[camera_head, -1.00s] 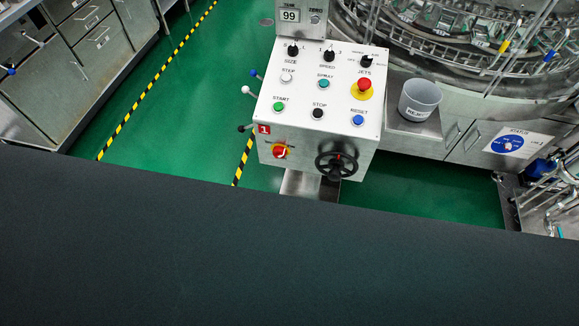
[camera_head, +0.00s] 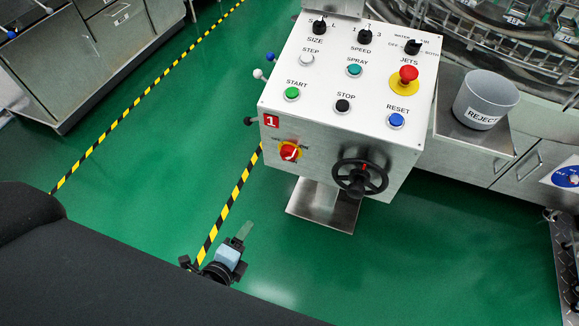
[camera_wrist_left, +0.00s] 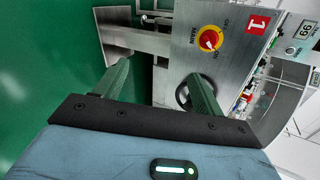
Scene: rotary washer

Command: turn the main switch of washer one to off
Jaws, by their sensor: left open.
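The main switch (camera_head: 290,152) of washer one is a red knob on a yellow round plate, on the front of the control box (camera_head: 275,170) below a red label 1. It also shows in the left wrist view (camera_wrist_left: 210,39), with OFF and ON lettering beside it. Its white mark appears to point toward ON. My left gripper (camera_head: 244,230) is below and left of the box in the head view, apart from it. In the left wrist view its two fingers (camera_wrist_left: 157,76) are spread and empty, with the switch beyond them. My right gripper is not in view.
A black handwheel (camera_head: 359,178) sticks out from the box right of the switch. Small levers with coloured knobs (camera_head: 259,74) project on its left side. A grey REJECT bin (camera_head: 486,98) stands to the right. Green floor with striped tape (camera_head: 228,205) is free in front.

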